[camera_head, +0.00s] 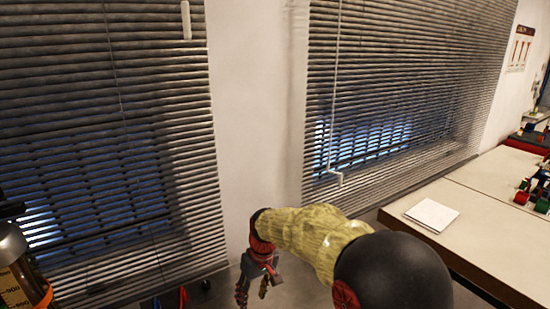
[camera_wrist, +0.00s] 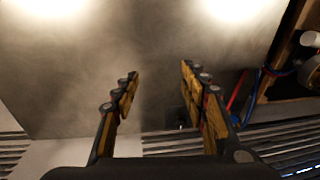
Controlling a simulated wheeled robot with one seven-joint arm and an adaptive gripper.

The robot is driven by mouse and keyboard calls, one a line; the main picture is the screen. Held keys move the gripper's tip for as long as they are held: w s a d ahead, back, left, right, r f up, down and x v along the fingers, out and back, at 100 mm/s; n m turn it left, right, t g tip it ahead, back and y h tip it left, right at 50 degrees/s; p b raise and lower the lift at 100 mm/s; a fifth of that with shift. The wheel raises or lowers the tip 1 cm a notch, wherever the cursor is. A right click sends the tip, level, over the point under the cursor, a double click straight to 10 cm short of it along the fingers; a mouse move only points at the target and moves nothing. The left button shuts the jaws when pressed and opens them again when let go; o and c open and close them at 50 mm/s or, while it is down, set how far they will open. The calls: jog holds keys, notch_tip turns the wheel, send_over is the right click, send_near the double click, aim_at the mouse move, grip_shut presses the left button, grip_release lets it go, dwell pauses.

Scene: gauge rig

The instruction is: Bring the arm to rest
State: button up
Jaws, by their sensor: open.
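My arm shows in the head view as a yellow-sleeved link with a dark round joint, reaching out near the bottom middle. My gripper (camera_head: 258,282) hangs down at its far end, in front of the wall between the two window blinds. In the wrist view my gripper (camera_wrist: 158,92) has its two fingers well apart, with yellowish pads and nothing between them. Past the fingers is a bare grey floor. The gripper touches nothing that I can see.
A long table (camera_head: 490,215) stands at the right, with a white pad (camera_head: 432,214) and small coloured parts (camera_head: 535,192) on it. Blinds (camera_head: 400,80) cover the windows. A bottle-like container (camera_head: 22,275) is cut off at the lower left. Red and blue cables (camera_wrist: 238,92) lie at right.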

jog(key=s+d+r+m+t, duration=0.2)
jog(key=s+d+r, duration=0.3)
jog(key=s+d, duration=0.3)
jog(key=s+d+r+m+t+h, duration=0.1)
jog(key=s+d+r+m, duration=0.1)
jog(key=s+d+r, duration=0.3)
jog(key=s+d+r+m+t+h, duration=0.1)
jog(key=s+d+r, duration=0.5)
jog(key=s+d, duration=0.6)
jog(key=shift+s+d+m+t, duration=0.35)
jog(key=shift+s+m+t, duration=0.55)
jog(key=shift+s, duration=0.8)
